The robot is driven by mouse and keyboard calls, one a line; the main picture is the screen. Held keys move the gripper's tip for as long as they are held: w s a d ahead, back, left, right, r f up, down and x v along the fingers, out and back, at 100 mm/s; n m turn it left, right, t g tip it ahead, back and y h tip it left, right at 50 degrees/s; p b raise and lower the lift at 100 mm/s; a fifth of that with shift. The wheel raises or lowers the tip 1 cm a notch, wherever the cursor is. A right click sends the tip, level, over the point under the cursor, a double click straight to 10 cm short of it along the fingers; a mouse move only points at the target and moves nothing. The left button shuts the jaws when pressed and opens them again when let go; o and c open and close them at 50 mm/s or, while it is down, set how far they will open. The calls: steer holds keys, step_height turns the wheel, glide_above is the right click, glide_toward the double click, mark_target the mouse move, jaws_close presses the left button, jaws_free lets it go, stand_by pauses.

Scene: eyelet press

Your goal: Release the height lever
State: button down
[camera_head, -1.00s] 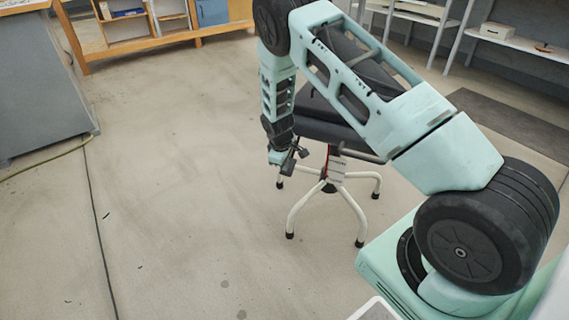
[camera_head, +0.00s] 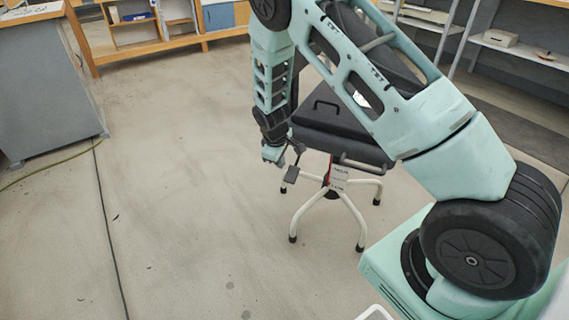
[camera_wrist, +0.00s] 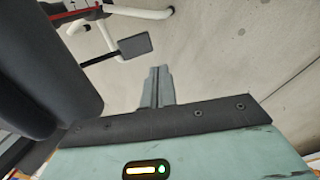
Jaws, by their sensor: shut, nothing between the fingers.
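A stool has a dark padded seat (camera_head: 335,130) and white legs (camera_head: 345,205). Its height lever (camera_head: 291,174) is a thin rod with a flat dark paddle, sticking out under the seat's left side. My forearm hides part of the seat.
The dark seat edge (camera_wrist: 45,70) fills the left of the wrist view, close to my gripper. A grey cabinet (camera_head: 50,90) stands at the left, with a cable on the floor. Shelves (camera_head: 510,50) line the back right. The floor left of the stool is clear.

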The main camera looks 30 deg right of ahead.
steer(key=shift+s+a+r, duration=0.3)
steer(key=shift+a+r, duration=0.15)
steer(key=shift+r, duration=0.35)
steer(key=s+a+r+y, duration=0.2)
steer(key=s+a+r, duration=0.45)
steer(key=a, duration=0.25)
steer(key=s+a+r+y, duration=0.1)
steer(key=s+a+r, duration=0.4)
steer(key=a+r, duration=0.25)
steer(key=s+a+r, duration=0.2)
steer(key=s+r, duration=0.1)
steer(key=s, duration=0.4)
steer(key=s+a+r+n+g, duration=0.1)
steer(key=s+a+r, duration=0.15)
steer(key=s, duration=0.45)
steer(key=s+a+r, duration=0.1)
steer(key=s+r, duration=0.2)
steer(key=s, duration=0.5)
step_height(320, 180, up, 24)
steer(key=p, duration=2.3)
steer(key=shift+s+a+f, duration=0.15)
steer(key=shift+s, duration=0.05)
